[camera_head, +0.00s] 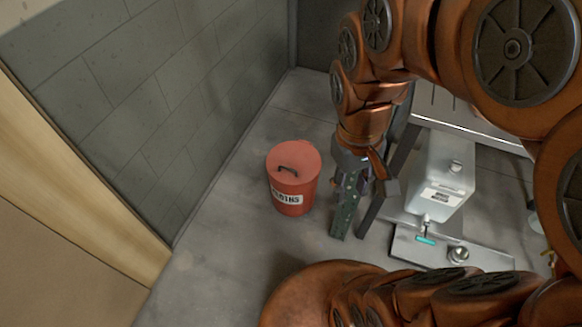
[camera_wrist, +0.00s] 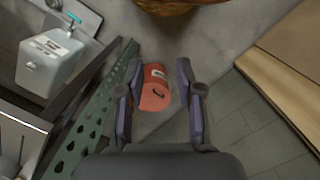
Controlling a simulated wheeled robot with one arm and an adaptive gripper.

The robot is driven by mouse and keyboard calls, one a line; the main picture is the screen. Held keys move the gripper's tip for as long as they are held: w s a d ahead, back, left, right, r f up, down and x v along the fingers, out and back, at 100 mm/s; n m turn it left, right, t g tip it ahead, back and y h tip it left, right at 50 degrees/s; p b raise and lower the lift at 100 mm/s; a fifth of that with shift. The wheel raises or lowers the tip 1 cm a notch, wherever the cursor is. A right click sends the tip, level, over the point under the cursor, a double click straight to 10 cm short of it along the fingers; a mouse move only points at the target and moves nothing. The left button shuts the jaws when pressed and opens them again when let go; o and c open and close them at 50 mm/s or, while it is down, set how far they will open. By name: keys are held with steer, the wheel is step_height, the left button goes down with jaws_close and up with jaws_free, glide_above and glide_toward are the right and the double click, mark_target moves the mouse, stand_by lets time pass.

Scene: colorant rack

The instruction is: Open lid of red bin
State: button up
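The red bin (camera_head: 290,195) stands on the floor near the grey wall, with a white label on its front. Its round red lid (camera_head: 294,160) is on top and has a dark handle (camera_head: 287,170). My gripper (camera_head: 362,192) is to the right of the bin in the head view, apart from it and partly hidden by the arm. In the wrist view my gripper (camera_wrist: 160,92) is open, and the bin (camera_wrist: 153,74) with its lid (camera_wrist: 152,97) shows between the fingers, some distance beyond them. Nothing is between the fingertips.
A green perforated metal post (camera_head: 347,205) stands close by my gripper. A white container (camera_head: 441,172) and a metal tray (camera_head: 405,246) are to the right. The grey wall (camera_head: 130,100) is behind the bin; floor left of the bin is clear.

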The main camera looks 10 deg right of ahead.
steer(key=w+d+f+n+t+h+b, duration=0.15)
steer(key=w+f+n+b, duration=0.25)
steer(key=w+f+b, duration=1.75)
steer(key=w+f+n+b, duration=0.2)
steer(key=w+f+b, duration=0.3)
steer(key=w+f, duration=0.3)
steer(key=w+a+f+n+t+b, duration=0.1)
steer(key=w+f+b, duration=0.5)
steer(key=f, duration=0.8)
steer(key=w+f+n+b, duration=0.2)
steer(key=w+f+b, duration=0.3)
steer(key=w+f, duration=0.5)
steer(key=shift+w+a+f+n+t+y, duration=0.1)
steer(key=shift+w+f+n+t+y, duration=0.1)
steer(key=shift+f, duration=0.35)
steer(key=shift+w+a+f+n+t+y, duration=0.1)
steer(key=shift+f+n+t, duration=0.1)
steer(key=shift+f, duration=0.35)
jaws_close()
